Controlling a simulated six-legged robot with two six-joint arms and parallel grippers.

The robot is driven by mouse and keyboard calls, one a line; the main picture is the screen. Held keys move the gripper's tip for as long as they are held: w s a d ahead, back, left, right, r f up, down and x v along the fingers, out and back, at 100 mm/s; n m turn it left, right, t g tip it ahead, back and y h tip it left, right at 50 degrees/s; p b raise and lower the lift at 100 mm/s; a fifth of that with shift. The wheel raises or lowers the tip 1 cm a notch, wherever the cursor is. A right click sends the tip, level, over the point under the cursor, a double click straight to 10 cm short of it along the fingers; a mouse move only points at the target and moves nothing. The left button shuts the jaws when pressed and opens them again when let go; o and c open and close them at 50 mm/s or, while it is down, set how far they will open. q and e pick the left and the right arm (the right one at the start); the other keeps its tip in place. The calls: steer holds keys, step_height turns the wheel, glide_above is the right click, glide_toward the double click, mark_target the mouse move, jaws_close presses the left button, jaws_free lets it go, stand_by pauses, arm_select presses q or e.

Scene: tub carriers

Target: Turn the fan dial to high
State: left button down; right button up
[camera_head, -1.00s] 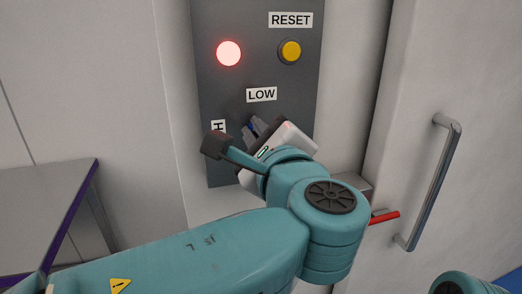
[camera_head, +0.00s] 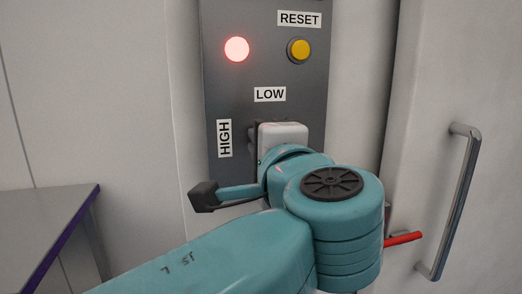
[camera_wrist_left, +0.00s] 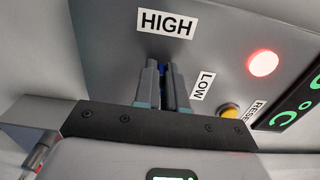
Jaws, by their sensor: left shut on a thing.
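The grey control panel (camera_head: 225,85) carries a HIGH label (camera_head: 224,138) on the left and a LOW label (camera_head: 270,94) above my wrist. My left gripper (camera_wrist_left: 162,82) is shut on the fan dial (camera_wrist_left: 163,68), of which only a bit of blue shows between the fingers. In the left wrist view the fingers point toward the HIGH label (camera_wrist_left: 166,23), and the LOW label (camera_wrist_left: 202,86) is off to their right. In the head view my wrist hides the dial. My right gripper is not in view.
A lit red lamp (camera_head: 237,49) and a yellow RESET button (camera_head: 299,49) sit higher on the panel. A red lever (camera_head: 403,239) and a vertical grey door handle (camera_head: 450,205) are at the right. A grey table (camera_head: 45,225) stands at the lower left.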

arm_select(q)
steer(key=shift+f, duration=0.1)
stand_by(0.5)
steer(key=c, duration=1.2)
jaws_free()
steer(key=shift+s, duration=0.15)
